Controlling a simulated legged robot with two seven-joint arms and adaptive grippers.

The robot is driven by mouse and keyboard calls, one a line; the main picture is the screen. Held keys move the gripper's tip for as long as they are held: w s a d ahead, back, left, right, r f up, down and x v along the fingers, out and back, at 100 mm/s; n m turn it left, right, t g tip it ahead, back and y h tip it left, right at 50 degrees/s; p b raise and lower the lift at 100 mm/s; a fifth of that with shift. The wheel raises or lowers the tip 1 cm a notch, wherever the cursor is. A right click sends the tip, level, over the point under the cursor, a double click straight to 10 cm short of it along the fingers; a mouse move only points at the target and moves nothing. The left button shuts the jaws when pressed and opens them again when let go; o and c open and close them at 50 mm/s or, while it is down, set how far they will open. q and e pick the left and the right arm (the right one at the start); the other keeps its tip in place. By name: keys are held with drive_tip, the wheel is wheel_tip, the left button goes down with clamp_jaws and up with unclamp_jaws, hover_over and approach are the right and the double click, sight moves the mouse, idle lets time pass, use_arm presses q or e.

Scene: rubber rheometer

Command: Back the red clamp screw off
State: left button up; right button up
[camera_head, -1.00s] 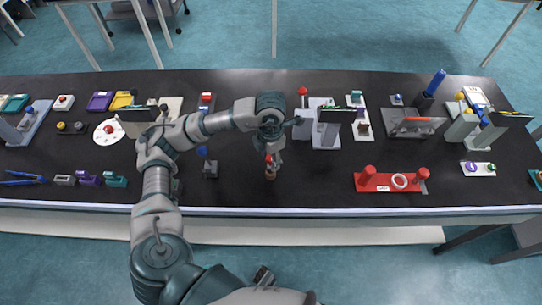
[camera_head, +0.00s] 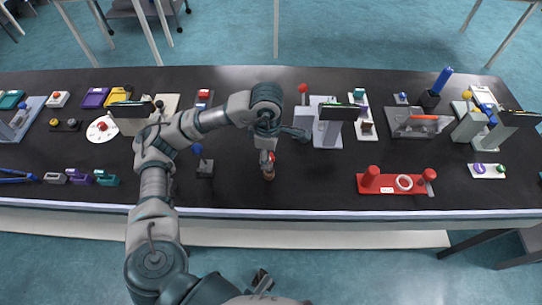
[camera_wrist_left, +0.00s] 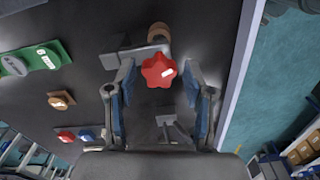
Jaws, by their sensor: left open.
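The red clamp screw has a star-shaped red knob (camera_wrist_left: 158,70) with a small white mark, seen from above in the left wrist view. In the head view the red knob (camera_head: 270,157) sits on a small upright brown and grey fixture (camera_head: 268,174) near the table's front edge. My left gripper (camera_wrist_left: 161,73) is open, with one finger on each side of the knob. Gaps show between the knob and both fingers, and the height of the fingertips against the knob is hard to judge. In the head view my left gripper (camera_head: 267,150) points down over the fixture. A dark part at the bottom (camera_head: 262,279) may be my right gripper.
A red base with posts and a white ring (camera_head: 392,184) lies to the right. A grey stand (camera_head: 328,125) and a red-knobbed lever (camera_head: 303,90) stand behind right.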

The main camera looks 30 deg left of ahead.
use_arm(q)
drive_tip(key=m+b, duration=0.1)
drive_tip(key=m, duration=0.7)
drive_tip(key=shift+b, duration=0.3)
drive_tip(key=shift+w+a+m, duration=0.15)
drive_tip(key=shift+m, duration=0.75)
drive_tip(key=shift+f, duration=0.15)
clamp_jaws()
drive_tip(key=n, duration=0.2)
drive_tip(key=shift+n, duration=0.3)
drive_tip(key=shift+s+n+p, duration=0.2)
drive_tip(key=shift+n+p, duration=0.3)
drive_tip(key=shift+n, duration=0.5)
use_arm(e)
drive_tip(key=shift+s+f, duration=0.2)
drive_tip(key=shift+f, duration=0.15)
use_arm(q)
drive_tip(key=n+p, duration=0.1)
drive_tip(key=n, duration=0.2)
drive_tip(key=shift+r, duration=0.2)
drive_tip(key=shift+f+n, duration=0.15)
drive_tip(key=shift+n, duration=0.65)
use_arm(e)
drive_tip(key=shift+w+r, duration=0.4)
drive_tip(key=shift+r, duration=0.25)
